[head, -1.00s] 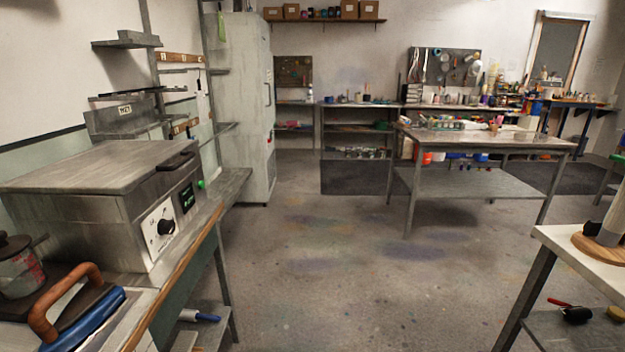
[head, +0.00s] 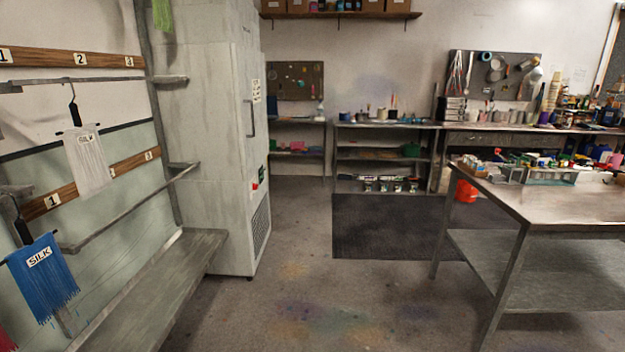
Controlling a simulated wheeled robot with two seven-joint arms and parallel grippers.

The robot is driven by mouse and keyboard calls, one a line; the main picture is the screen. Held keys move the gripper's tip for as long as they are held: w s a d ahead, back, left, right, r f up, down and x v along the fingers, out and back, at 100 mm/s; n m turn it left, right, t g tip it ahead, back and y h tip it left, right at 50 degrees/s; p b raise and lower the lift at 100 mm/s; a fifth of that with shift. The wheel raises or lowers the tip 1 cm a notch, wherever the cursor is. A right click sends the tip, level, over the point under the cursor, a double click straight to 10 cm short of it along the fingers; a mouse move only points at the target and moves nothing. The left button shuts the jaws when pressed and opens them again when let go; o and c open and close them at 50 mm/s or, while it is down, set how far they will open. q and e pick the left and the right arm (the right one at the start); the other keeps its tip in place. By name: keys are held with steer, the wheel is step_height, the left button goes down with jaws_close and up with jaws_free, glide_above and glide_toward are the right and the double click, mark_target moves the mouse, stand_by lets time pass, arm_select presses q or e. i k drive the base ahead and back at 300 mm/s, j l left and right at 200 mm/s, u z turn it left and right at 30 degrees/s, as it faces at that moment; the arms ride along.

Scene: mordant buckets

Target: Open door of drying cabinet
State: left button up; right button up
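The drying cabinet (head: 207,150) is a tall pale grey unit standing left of centre against the wall. Its door (head: 256,140) is on the side facing right and is seen at a steep angle; it looks shut. A dark vertical handle (head: 251,118) is on the door. A red and green control (head: 257,182) and a dark vent grille (head: 260,226) sit lower on that side. Neither of my grippers is in the head view.
A rack with numbered rails (head: 75,59) and hanging silk samples (head: 43,278) stands at the left over a low grey bench (head: 150,285). A metal worktable (head: 545,205) is at the right. Open shelves (head: 385,160) stand at the back. The floor (head: 310,285) between is clear.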

mark_target(249, 65)
steer(key=i+u, duration=0.45)
steer(key=i, duration=1.45)
steer(key=i+j, duration=0.05)
steer(key=j, duration=0.05)
